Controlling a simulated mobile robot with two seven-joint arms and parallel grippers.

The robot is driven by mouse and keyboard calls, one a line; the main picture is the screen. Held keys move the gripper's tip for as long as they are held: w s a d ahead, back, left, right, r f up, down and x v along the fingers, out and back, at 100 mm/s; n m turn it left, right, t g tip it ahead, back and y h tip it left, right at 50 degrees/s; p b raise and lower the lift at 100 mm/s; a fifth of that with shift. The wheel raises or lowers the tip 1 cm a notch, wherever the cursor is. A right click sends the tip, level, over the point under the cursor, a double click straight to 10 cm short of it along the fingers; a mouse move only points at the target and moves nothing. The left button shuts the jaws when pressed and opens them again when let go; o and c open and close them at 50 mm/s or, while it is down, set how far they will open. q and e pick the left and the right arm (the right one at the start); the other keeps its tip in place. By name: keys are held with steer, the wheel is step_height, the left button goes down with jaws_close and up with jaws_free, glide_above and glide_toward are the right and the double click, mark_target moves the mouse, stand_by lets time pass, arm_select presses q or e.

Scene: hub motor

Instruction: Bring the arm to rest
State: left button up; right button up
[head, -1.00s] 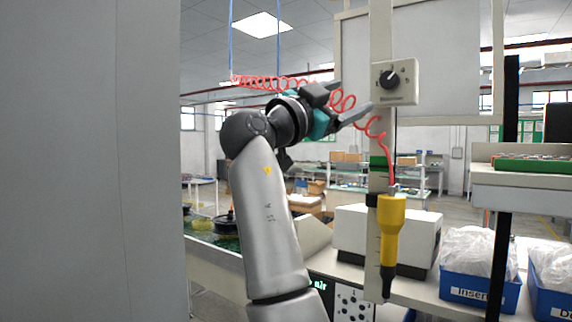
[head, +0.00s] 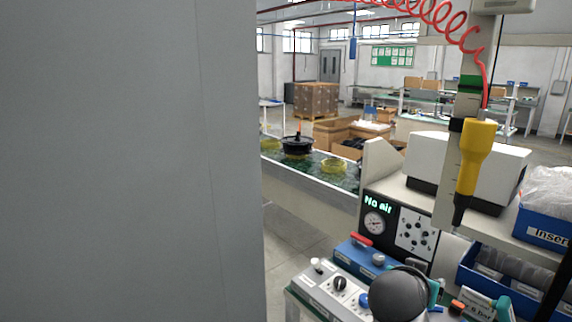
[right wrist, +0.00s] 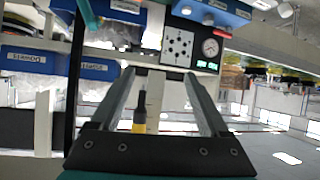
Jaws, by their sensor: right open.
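My right gripper (right wrist: 159,74) shows in the right wrist view with its two long fingers spread apart and nothing held between them. The yellow tool with a dark tip (right wrist: 140,118) appears in the gap between the fingers, beyond them. In the head view, a dark rounded joint of my arm shows low at the bottom edge; the right gripper's fingertips cannot be made out there. The same yellow tool (head: 475,158) hangs upright on a red coiled hose by the post. My left gripper is in neither current view.
A grey panel (head: 130,160) blocks the head view's left side. A bench holds a "No air" panel with gauge (head: 375,222), a blue box (head: 360,256) and blue bins (head: 545,228). A green conveyor (head: 330,172) carries round parts. Clear floor (head: 290,228) lies below the conveyor.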

steer(key=s+a+f+n+g+y, duration=0.1)
steer(key=s+a+f+n+y, duration=0.1)
steer(key=s+f, duration=0.45)
steer(key=s+a+f+n+g+y, duration=0.2)
steer(key=s+f+n, duration=0.1)
steer(key=s+f, duration=0.35)
steer(key=s+a+f+n+g+y, duration=0.1)
steer(key=s+a+f+n+y, duration=0.15)
steer(key=s, duration=0.55)
steer(key=s+a+f+n+g+y, duration=0.1)
steer(key=s+a+f+n+g, duration=0.15)
steer(key=s, duration=0.45)
step_height(320, 180, down, 30)
steer(key=s+b, duration=0.2)
steer(key=b, duration=0.7)
steer(key=s+d+f+g+b, duration=0.1)
steer(key=s+f+b, duration=0.2)
steer(key=s+f, duration=0.4)
steer(key=s+d+f+g+b, duration=0.1)
steer(key=s+f+b, duration=0.3)
steer(key=s+f, duration=0.4)
step_height(320, 180, down, 6)
steer(key=shift+s+d+f, duration=0.1)
steer(key=shift+s+d, duration=0.1)
steer(key=shift+s, duration=0.1)
